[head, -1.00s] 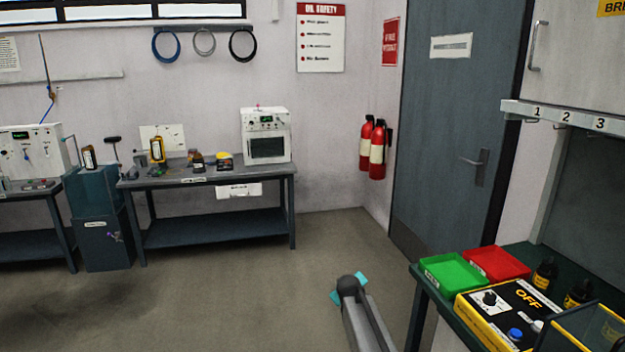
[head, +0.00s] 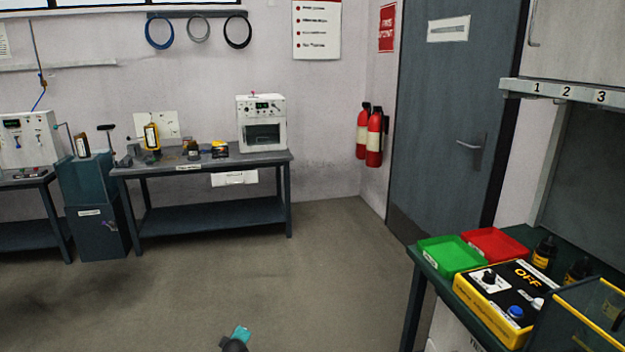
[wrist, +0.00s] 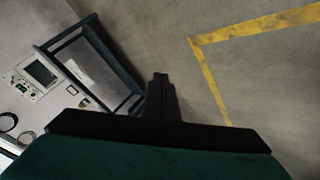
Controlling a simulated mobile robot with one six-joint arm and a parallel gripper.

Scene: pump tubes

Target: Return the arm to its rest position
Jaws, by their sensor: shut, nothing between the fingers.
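Part of my arm (head: 234,345) shows at the bottom edge of the head view, dark with a teal piece (head: 241,333) beside it, over bare floor. The rest of the arm is below the frame. In the wrist view my gripper (wrist: 160,78) is a dark narrow shape at the centre, its fingers together with nothing between them. It touches nothing that I can see.
At right a bench (head: 440,266) carries a green tray (head: 450,254), a red tray (head: 495,244), dark bottles and a yellow-edged control box (head: 505,300) reading OFF. A workbench (head: 205,164) stands at the back wall. The floor between is clear. Yellow floor lines (wrist: 250,30) show in the wrist view.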

